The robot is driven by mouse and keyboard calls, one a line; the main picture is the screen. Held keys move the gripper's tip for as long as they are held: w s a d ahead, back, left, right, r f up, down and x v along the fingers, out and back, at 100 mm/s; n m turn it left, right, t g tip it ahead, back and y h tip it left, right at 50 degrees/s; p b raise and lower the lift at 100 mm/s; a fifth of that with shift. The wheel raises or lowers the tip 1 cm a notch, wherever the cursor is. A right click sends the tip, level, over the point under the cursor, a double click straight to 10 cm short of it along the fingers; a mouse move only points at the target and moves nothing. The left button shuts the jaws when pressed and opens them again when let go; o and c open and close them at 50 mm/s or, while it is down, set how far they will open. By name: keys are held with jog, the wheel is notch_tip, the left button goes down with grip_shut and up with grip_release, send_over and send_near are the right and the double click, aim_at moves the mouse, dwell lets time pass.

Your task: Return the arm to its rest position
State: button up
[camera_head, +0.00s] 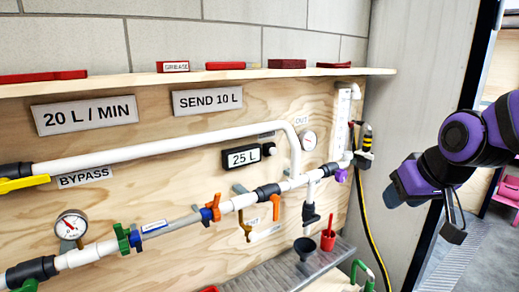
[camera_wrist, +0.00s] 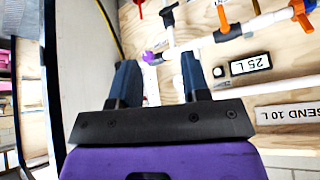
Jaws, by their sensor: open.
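My purple and black arm comes in from the right edge of the head view. My gripper (camera_head: 455,222) hangs at the right, in front of the grey wall and door frame, to the right of the plywood pipe panel. In the wrist view my gripper (camera_wrist: 158,80) shows two dark fingers spread apart with nothing between them. The fingers touch nothing that I can see. Behind them the wrist view shows the panel upside down.
White pipes (camera_head: 160,150) with coloured valves, gauges and a 25 L display (camera_head: 241,157) cover the plywood panel. A shelf (camera_head: 200,78) with red items runs above. A yellow-black cable (camera_head: 367,225) hangs near my gripper.

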jog(key=s+d+r, duration=0.1)
jog(key=s+r, duration=0.2)
jog(key=s, duration=0.4)
jog(key=s+d+r+m+g+h, duration=0.1)
jog(key=s+r, duration=0.2)
jog(key=s, duration=0.4)
jog(key=shift+s+d+r, duration=0.15)
jog(key=shift+d+r, duration=0.15)
